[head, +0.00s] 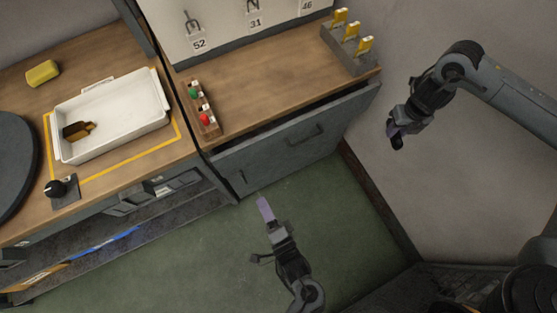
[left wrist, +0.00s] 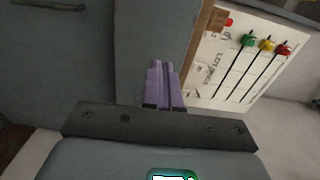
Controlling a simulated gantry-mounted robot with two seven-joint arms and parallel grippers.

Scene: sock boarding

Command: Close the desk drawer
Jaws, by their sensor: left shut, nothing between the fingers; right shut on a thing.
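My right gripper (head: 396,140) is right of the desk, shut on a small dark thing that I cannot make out.
A rack with red and green knobs (head: 204,108) and a grey block with yellow pieces (head: 348,42) stand on the desktop. A white tray (head: 120,118) is on the left counter. The green floor (head: 200,255) before the drawer is clear; a wall (head: 460,160) bounds the right.

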